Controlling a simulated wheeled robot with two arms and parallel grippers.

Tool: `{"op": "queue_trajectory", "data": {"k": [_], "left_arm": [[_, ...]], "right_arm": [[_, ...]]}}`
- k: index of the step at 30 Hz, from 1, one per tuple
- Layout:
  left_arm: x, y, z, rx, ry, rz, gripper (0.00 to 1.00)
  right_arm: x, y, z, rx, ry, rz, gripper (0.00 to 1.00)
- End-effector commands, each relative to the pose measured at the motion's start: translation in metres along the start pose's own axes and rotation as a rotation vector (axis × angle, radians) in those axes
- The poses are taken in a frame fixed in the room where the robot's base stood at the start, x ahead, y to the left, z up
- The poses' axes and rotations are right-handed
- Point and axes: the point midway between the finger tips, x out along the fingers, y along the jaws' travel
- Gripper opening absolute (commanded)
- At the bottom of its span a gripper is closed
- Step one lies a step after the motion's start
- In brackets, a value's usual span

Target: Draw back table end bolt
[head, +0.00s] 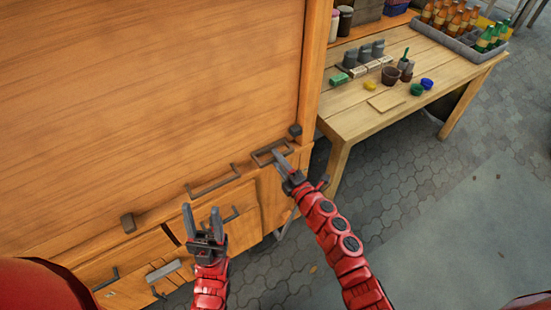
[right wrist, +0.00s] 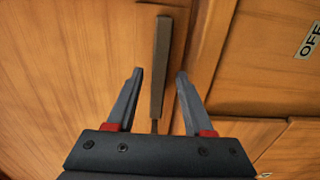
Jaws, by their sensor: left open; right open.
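A wooden cabinet (head: 150,110) fills the left of the head view. A grey metal bar fitting (head: 262,150) is on its ledge at the end nearest the table. My right gripper (head: 283,158) is at this fitting, open. In the right wrist view a grey bar (right wrist: 160,65) stands between the two spread fingers (right wrist: 158,85), apart from both. I cannot tell for sure which fitting is the bolt. A small dark block (head: 295,130) sits just above, at the panel's corner. My left gripper (head: 203,222) is open and empty in front of the cabinet drawers.
A second bar fitting (head: 213,188) and another dark block (head: 128,222) are further left on the ledge. Drawers with handles (head: 164,270) lie below. A wooden table (head: 350,100) with cups and bottles stands at the right. An "OFF" label (right wrist: 309,40) shows in the wrist view.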

Motion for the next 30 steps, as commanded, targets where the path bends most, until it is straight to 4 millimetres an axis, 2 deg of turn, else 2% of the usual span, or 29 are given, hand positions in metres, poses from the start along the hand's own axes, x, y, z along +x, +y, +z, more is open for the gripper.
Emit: {"op": "queue_trajectory", "data": {"k": [18,24,30], "left_arm": [[-0.028,0.001,0.005,0.000,0.000,0.000,0.52],[-0.030,0.002,0.005,0.000,0.000,0.000,0.52],[-0.030,0.002,0.005,0.000,0.000,0.000,0.52]], "right_arm": [[-0.137,-0.003,-0.002,0.003,0.003,0.000,0.52],[-0.158,-0.001,-0.001,0.003,0.003,0.001,0.52],[-0.162,0.000,-0.002,0.003,0.004,0.002,0.52]]}}
